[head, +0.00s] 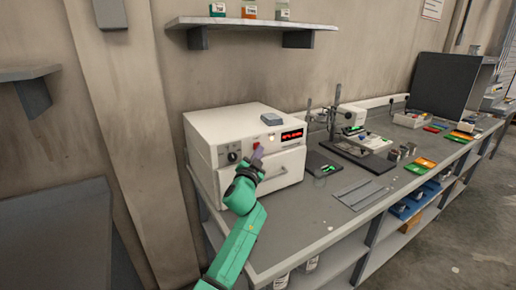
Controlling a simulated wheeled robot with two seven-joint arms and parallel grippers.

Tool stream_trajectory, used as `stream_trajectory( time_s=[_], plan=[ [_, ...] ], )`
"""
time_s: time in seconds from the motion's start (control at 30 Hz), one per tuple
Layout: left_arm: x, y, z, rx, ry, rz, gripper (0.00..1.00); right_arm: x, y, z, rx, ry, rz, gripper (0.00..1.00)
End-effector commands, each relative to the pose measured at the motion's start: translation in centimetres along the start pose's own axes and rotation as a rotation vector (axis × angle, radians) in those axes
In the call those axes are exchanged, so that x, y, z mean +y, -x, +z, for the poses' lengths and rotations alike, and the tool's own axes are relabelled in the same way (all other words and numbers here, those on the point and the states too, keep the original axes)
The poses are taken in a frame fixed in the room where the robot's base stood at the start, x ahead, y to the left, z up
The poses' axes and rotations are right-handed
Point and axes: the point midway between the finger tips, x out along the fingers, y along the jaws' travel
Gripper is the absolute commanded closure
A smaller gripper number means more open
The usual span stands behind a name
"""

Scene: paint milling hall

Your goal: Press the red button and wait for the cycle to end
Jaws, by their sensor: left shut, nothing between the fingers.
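A white machine (230,127) stands at the left end of the grey bench. Its front has a dark knob (232,157), a lit red display (292,135) and a drawer-like door with a handle. The red button (256,146) shows as a small red spot on the front panel, partly covered by my fingertips. My left gripper (257,155) is shut and empty, its tips right at the button. I cannot tell whether they touch it or whether it is pushed in. My right gripper is out of view.
A small grey-blue box (271,119) lies on the machine. Right of it on the bench (290,227) are a dark scale (322,165), a stand with a black base, metal strips (360,193) and coloured trays (425,162). A wall shelf (245,24) holds jars. The bench's front left is clear.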

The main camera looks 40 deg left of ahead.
Motion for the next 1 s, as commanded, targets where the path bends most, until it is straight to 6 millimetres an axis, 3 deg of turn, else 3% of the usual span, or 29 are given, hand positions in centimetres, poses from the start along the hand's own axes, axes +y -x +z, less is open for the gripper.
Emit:
stream_trajectory(
  time_s=[0.83, 1.0],
  plan=[
    [1.0, 1.4, -0.9, 0.0, 0.0, 0.001, 1.0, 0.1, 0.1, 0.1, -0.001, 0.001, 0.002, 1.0],
    [1.9, 2.4, -1.6, -0.001, 0.001, 0.002, 1.0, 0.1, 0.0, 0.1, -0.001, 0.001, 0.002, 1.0]
  ],
)
